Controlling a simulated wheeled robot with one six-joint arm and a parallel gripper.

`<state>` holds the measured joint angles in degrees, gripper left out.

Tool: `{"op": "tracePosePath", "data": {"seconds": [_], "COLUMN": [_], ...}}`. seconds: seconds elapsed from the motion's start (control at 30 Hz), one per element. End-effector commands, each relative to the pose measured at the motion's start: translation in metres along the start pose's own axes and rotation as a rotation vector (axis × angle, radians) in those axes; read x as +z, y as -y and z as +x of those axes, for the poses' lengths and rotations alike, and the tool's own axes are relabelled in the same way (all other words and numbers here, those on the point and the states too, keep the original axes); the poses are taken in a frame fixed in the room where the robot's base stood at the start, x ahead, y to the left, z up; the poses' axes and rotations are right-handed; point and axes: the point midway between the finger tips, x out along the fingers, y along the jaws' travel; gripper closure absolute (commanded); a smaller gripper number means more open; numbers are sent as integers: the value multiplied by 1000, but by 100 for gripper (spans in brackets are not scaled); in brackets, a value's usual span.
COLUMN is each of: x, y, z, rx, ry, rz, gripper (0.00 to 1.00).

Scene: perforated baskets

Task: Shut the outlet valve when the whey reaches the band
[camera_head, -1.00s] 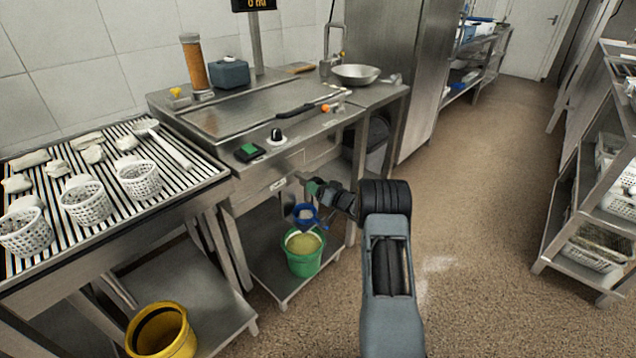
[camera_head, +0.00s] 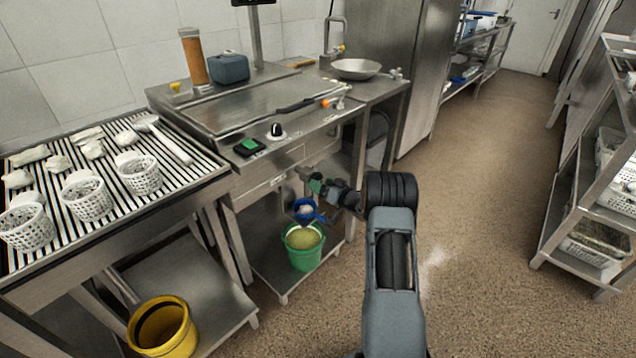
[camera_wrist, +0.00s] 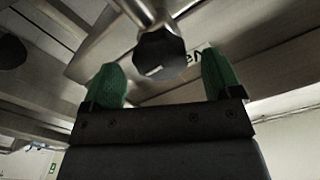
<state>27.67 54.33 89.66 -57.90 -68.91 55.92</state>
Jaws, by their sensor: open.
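The green bucket (camera_head: 303,247) stands on the lower shelf under the steel workstation, with yellowish whey (camera_head: 302,238) in it. A blue strainer or funnel (camera_head: 308,212) sits above the bucket. I cannot make out the band in the bucket. In the wrist view, a dark faceted knob (camera_wrist: 160,54) on a metal stem, seemingly the outlet valve's handle, lies between and just beyond my green fingertips. My gripper (camera_wrist: 166,82) is open around that line, with gaps on both sides of the knob. In the head view my gripper (camera_head: 318,188) is below the workstation's front edge, and the valve is largely hidden.
A slatted draining table (camera_head: 190,185) with perforated white baskets (camera_head: 88,198) stands at left. A yellow bucket (camera_head: 162,328) is on its lower shelf. The floor between is clear.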

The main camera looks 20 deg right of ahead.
Motion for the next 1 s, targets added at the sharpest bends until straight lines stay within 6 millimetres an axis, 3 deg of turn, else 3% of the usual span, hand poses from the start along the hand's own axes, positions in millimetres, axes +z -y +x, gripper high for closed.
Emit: {"op": "tracePosePath", "data": {"seconds": [0.3, 0.5, 0.7, 1.0], "x": [-2, -1, 0, 0], "y": [0, 1, 1, 1], "z": [-67, -97, -112, -115], "rx": [4, 2, 0, -1], "ry": [0, 0, 0, 0], "rz": [2, 1, 1, 0], "gripper": [16, 16, 16, 16]}}
